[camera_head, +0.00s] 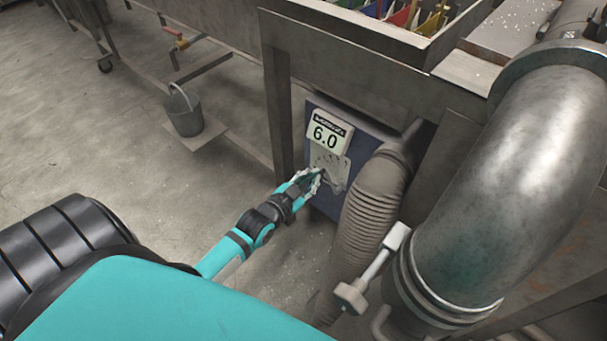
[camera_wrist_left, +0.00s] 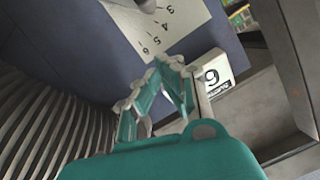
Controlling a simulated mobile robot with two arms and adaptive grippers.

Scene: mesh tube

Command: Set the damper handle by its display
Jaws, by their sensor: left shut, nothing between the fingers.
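A blue box (camera_head: 318,112) under the bench carries a white display (camera_head: 325,131) that reads 6.0. The display also shows, turned, in the left wrist view (camera_wrist_left: 216,76). Below it is a pale scale plate (camera_head: 343,165), partly covered by my gripper; numbers 3 to 6 show on the plate (camera_wrist_left: 165,25) in the wrist view. A grey round part (camera_wrist_left: 146,5) sits at its top edge there. My left gripper (camera_head: 316,174) is shut and empty in front of the plate. I cannot make out the damper handle's setting. My right gripper is not in view.
A ribbed grey hose (camera_head: 367,215) runs close right of the gripper. A large metal duct (camera_head: 530,170) with a pale lever (camera_head: 374,268) stands further right. A bench leg (camera_head: 279,115) is left of the box. A bucket (camera_head: 184,112) stands at the back left.

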